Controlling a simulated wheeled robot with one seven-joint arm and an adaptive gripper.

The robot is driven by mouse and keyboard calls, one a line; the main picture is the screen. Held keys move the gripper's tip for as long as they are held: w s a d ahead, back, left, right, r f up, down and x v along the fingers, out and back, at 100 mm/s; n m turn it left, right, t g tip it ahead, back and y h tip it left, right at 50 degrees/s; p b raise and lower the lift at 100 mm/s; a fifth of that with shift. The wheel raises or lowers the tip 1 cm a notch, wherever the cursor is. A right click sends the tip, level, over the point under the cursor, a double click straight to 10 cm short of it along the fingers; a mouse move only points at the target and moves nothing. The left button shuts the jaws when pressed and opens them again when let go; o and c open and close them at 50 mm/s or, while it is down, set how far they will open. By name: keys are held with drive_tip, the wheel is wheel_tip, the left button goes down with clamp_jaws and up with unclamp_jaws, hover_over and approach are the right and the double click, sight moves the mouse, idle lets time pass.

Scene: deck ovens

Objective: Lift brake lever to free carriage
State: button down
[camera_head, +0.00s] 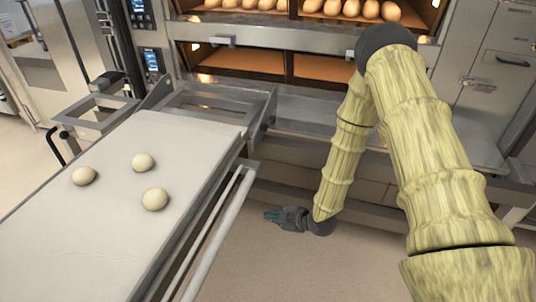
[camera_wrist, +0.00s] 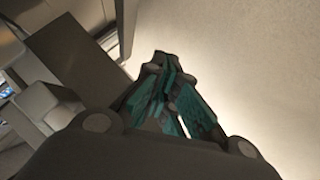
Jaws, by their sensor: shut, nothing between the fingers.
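My gripper (camera_head: 270,216) is low in front of the oven, to the right of the carriage's side rail, with its teal fingers pointing left. In the wrist view its fingertips (camera_wrist: 168,62) come together with nothing between them. The carriage (camera_head: 85,262) is a pale loading table with three dough balls on top. A dark bent handle (camera_head: 54,146) hangs at its far left side; I cannot tell whether it is the brake lever. No lever is clear near my gripper, which is apart from the rail (camera_head: 222,225) in the head view.
The deck oven (camera_head: 262,40) stands behind, with bread on its upper deck (camera_head: 350,10). A metal frame (camera_head: 215,100) lies between carriage and oven. Three dough balls (camera_head: 143,162) rest loose on the carriage. Floor (camera_head: 290,265) is open below my gripper.

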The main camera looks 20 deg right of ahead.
sight(268, 124)
drive_tip(key=w+d+r+n+t+y+b, duration=0.2)
drive_tip(key=w+d+n+b, duration=0.1)
drive_tip(key=w+n+b, duration=0.35)
drive_tip(key=w+d+r+n+t+y+b, duration=0.2)
drive_tip(key=w+n+y+b, duration=0.1)
drive_tip(key=w+n+b, duration=0.3)
drive_tip(key=w+d+r+n+g+y+b, duration=0.1)
drive_tip(key=w+d+r+n+y+b, duration=0.3)
drive_tip(key=d+n+b, duration=0.3)
drive_tip(key=w+r+n, duration=0.1)
drive_tip(key=n, duration=0.4)
drive_tip(key=shift+w+d, duration=0.15)
drive_tip(key=shift+d, duration=0.25)
drive_tip(key=shift+a+f, duration=0.1)
drive_tip(key=w+a+r+b, duration=0.1)
drive_tip(key=w+a, duration=0.1)
drive_tip(key=w+a+r+b, duration=0.1)
drive_tip(key=w+a+b, duration=0.1)
drive_tip(key=w, duration=0.1)
drive_tip(key=w+a+r+b, duration=0.2)
drive_tip(key=w+a, duration=0.1)
drive_tip(key=shift+w+d+r, duration=0.1)
drive_tip(key=shift+d+r, duration=0.05)
drive_tip(key=shift+r, duration=0.1)
